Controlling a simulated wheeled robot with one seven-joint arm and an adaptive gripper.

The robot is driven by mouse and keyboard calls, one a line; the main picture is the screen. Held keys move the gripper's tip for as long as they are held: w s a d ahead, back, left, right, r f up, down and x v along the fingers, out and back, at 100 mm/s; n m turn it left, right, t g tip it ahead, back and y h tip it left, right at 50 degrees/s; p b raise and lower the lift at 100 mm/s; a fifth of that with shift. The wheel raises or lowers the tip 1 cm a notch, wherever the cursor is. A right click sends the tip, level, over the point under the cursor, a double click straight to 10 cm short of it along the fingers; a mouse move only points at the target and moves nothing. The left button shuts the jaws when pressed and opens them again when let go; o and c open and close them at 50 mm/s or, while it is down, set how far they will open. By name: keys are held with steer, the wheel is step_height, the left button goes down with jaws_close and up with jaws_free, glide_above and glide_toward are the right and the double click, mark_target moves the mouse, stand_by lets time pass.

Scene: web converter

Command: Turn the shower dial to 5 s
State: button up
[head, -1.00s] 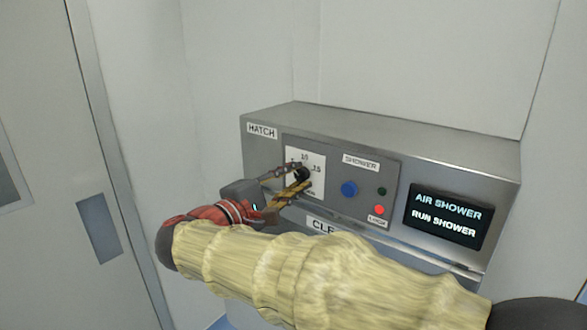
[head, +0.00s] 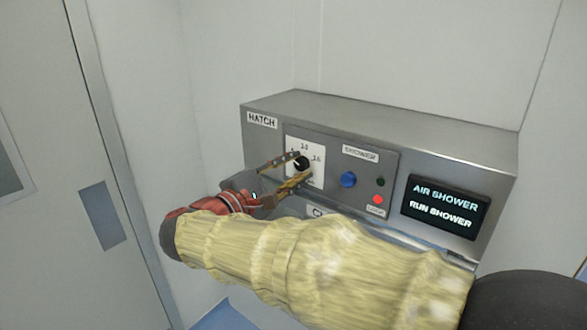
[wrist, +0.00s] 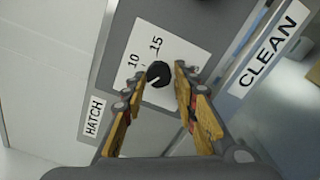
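The shower dial is a black round knob (head: 301,163) on a white plate (head: 318,150) with printed numbers, on the front of a grey metal box. It also shows in the wrist view (wrist: 159,74), with 10 and 15 readable beside it. A white pointer line on the knob points to the upper left in the head view, towards a mark partly covered by my finger. My gripper (head: 303,165) is open, with one yellow finger on each side of the knob. In the wrist view my gripper (wrist: 160,76) shows gaps between fingers and knob; contact is not visible.
A HATCH label (head: 262,120) is to the left. A door (head: 60,90) stands at far left.

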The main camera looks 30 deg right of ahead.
steer(key=o, duration=0.3)
steer(key=v, duration=1.2)
steer(key=shift+r, duration=0.1)
stand_by(0.3)
